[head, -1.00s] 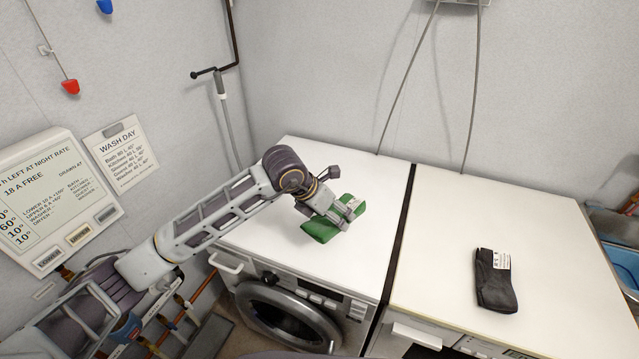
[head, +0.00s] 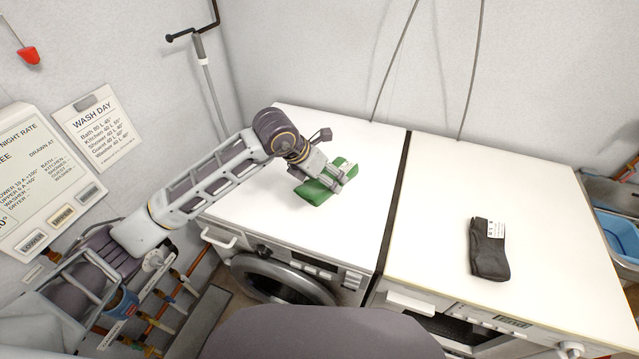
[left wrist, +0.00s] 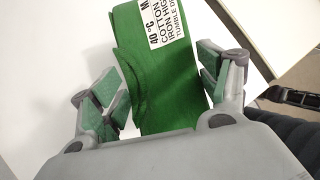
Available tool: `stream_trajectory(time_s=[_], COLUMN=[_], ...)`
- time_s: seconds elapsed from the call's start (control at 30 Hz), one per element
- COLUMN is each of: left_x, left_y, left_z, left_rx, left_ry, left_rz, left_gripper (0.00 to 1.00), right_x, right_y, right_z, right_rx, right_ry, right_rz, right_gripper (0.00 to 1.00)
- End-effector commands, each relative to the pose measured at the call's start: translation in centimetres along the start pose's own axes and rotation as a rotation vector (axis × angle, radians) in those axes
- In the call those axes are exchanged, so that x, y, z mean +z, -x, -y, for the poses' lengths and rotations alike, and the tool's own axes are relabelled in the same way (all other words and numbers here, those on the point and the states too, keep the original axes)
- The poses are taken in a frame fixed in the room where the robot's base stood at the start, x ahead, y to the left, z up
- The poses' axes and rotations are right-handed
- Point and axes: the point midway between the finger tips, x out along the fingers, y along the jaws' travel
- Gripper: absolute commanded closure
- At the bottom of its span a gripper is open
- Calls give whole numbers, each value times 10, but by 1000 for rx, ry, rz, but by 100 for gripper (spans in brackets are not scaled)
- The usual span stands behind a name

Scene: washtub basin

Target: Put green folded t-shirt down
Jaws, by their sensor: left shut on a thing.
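The green folded t-shirt (head: 318,188) is at my left gripper (head: 338,176), over the white top of the left machine in the head view. In the left wrist view the green t-shirt (left wrist: 165,90) lies between the two fingers of my left gripper (left wrist: 165,92), with a white care label (left wrist: 172,22) at its far end. My left gripper is shut on it. I cannot tell whether the shirt touches the machine top. My right gripper is not in view.
The left machine's white top (head: 260,190) is otherwise clear. A dark folded garment (head: 488,250) with a white label lies on the right machine's top (head: 430,200). A dark gap separates the machines. A blue basin (head: 618,238) is at the far right.

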Motion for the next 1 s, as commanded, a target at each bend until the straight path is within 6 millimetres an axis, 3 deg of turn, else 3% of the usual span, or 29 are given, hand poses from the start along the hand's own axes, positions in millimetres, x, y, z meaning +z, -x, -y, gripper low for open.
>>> stream_trajectory(time_s=[0.33,0.73,1.0], left_x=[-20,-22,-27], left_y=[-32,-35,-44], left_z=[-4,-5,-6], left_rx=[-2,-1,-1], left_ry=[1,0,0], left_rz=[0,1,0], left_gripper=[52,52,52], right_x=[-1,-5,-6], right_y=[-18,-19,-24], right_z=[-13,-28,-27], right_rx=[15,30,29], right_ry=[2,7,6], right_rz=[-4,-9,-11], right_gripper=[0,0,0])
